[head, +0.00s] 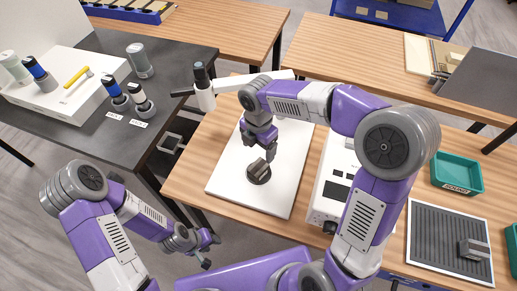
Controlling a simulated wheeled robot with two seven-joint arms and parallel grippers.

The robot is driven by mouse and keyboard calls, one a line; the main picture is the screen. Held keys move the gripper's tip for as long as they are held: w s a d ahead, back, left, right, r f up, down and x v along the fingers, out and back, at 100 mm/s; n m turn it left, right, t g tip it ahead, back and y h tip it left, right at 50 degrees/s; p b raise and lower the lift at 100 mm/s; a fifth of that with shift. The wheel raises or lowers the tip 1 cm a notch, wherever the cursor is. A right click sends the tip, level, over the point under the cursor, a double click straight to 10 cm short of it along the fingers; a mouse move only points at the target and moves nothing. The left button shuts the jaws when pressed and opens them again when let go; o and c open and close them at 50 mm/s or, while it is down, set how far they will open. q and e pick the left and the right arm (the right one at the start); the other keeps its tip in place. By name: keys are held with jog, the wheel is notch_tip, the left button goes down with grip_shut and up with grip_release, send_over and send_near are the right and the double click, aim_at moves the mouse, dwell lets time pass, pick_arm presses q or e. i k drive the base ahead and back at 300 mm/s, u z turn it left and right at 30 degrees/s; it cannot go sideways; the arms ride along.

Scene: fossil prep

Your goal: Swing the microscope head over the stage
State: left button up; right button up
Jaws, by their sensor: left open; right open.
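The microscope head (204,92), a white and black upright tube with dark eyepieces, hangs at the far left end of a white boom (232,84). My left gripper (207,250) is open and empty, low in front of the table.
A white box with dark panels (331,190) stands right of the board. Farther right are a green tray (456,174) and a ribbed dark mat (430,243) with a grey block.

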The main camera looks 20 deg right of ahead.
aim_at(205, 89)
jog(key=k, duration=1)
